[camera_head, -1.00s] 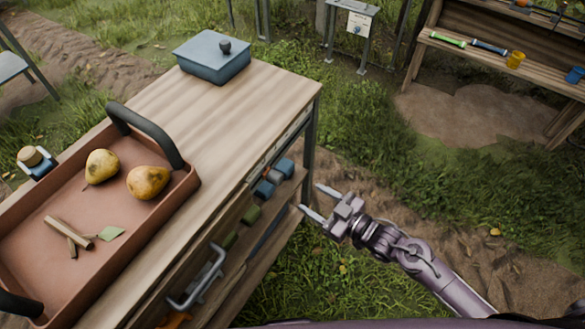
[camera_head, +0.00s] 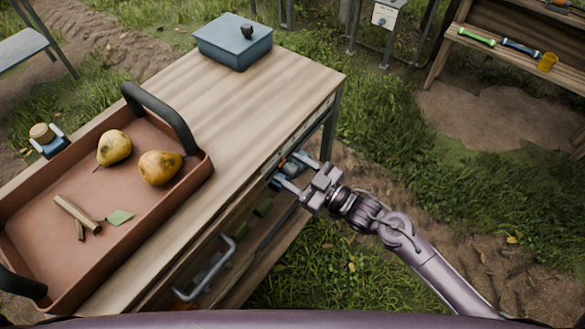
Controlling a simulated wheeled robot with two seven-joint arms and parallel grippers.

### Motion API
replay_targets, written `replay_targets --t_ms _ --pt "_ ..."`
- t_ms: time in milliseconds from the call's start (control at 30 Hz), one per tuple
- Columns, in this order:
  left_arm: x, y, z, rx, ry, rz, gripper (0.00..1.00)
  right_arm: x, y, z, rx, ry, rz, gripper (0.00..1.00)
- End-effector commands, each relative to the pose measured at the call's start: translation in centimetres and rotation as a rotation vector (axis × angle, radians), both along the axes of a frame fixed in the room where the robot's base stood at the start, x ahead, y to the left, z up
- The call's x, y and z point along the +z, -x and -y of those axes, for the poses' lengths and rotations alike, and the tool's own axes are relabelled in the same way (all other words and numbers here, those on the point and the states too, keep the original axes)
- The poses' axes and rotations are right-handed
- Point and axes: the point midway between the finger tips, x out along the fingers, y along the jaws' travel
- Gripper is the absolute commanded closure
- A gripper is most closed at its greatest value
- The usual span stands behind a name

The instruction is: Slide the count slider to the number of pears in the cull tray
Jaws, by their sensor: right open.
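The cull tray (camera_head: 176,228), reddish-brown with dark handles, stands on the wooden bench at the left. It holds two spotted yellow pears, one (camera_head: 114,148) behind the other (camera_head: 159,168), plus brown sticks (camera_head: 76,215) and a green leaf (camera_head: 119,217). A pale marked strip (camera_head: 297,131) runs along the bench's right-hand side, with a small reddish piece (camera_head: 283,161) near it; I cannot tell for sure that this is the count slider. My right gripper (camera_head: 290,171) is open at that side, its fingertips close to the reddish piece; contact is unclear. My left gripper is not in view.
A blue lidded box (camera_head: 233,45) sits at the bench's far end. A grey drawer handle (camera_head: 206,270) sticks out below the bench top. Shelf items lie under it. The bench top between tray and box is clear.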

Motion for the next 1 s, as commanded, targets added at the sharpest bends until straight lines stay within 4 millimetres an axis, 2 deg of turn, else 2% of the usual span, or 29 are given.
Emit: replay_targets --t_ms 300,700,833,933,1000 --pt "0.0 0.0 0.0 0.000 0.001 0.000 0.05 0.0 -0.2 -0.3 0.000 0.001 0.001 0.47" --pt "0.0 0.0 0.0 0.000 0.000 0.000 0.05 0.0 -0.2 -0.2 0.000 0.001 0.001 0.99" --pt "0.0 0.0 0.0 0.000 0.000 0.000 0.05 0.0 -0.2 -0.2 0.000 0.001 0.001 1.00" --pt "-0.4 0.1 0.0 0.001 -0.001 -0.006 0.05 -0.2 -1.0 0.3 -0.001 0.002 0.002 1.00" --pt "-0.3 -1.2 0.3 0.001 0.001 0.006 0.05 -0.3 -2.2 1.2 -0.003 0.005 0.005 1.00"
